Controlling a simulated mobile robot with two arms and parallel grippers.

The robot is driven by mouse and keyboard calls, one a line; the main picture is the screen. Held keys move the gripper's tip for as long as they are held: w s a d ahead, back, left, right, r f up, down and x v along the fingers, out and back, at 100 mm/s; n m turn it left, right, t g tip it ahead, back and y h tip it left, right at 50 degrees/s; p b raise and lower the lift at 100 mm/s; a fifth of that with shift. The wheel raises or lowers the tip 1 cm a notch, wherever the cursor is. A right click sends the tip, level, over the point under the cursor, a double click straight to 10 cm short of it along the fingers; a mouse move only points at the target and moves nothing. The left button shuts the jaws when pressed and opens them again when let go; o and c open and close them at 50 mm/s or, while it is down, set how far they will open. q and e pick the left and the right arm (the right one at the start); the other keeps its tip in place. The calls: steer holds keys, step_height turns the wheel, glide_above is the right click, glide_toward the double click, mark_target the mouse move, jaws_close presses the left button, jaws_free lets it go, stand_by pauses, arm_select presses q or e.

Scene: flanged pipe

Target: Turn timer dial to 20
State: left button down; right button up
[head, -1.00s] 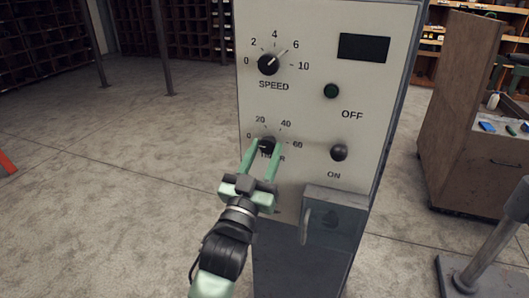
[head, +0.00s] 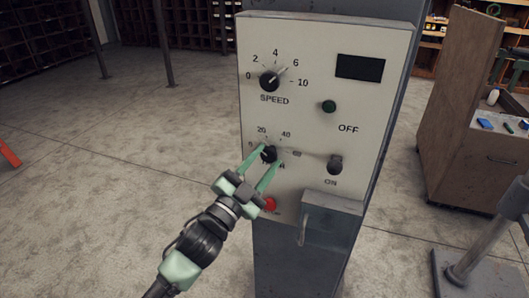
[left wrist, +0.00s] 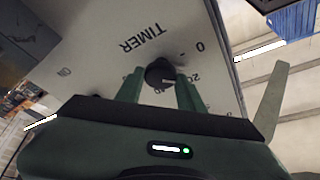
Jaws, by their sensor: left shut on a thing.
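The black timer dial (head: 268,154) sits low on the pale control panel, with 0, 20, 40 and 60 around it. My left gripper (head: 267,155) is shut on the dial, one finger on each side. In the left wrist view the dial (left wrist: 158,72) sits between the green fingertips. A light mark on its edge appears to point toward 20, though the fingers hide part of the scale. My right gripper is not in view.
The speed dial (head: 269,81), dark display (head: 360,67), green OFF button (head: 329,107) and ON knob (head: 335,165) share the panel. A red button (head: 270,204) is below the timer. A grey box (head: 331,217) juts out at lower right.

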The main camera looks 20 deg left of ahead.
arm_select(q)
steer(key=shift+r+m+g+h+p, duration=0.1)
steer(key=shift+m+g+h+p, duration=0.3)
steer(key=shift+m+p, duration=0.6)
steer(key=shift+m+g+h+p, duration=0.35)
steer(key=shift+m+p, duration=0.2)
steer(key=shift+m, duration=0.85)
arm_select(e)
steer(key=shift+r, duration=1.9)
arm_select(q)
steer(key=c, duration=0.9)
jaws_free()
steer(key=b+v, duration=0.3)
steer(key=v, duration=0.4)
steer(key=shift+s+a, duration=0.15)
steer(key=shift+s, duration=0.25)
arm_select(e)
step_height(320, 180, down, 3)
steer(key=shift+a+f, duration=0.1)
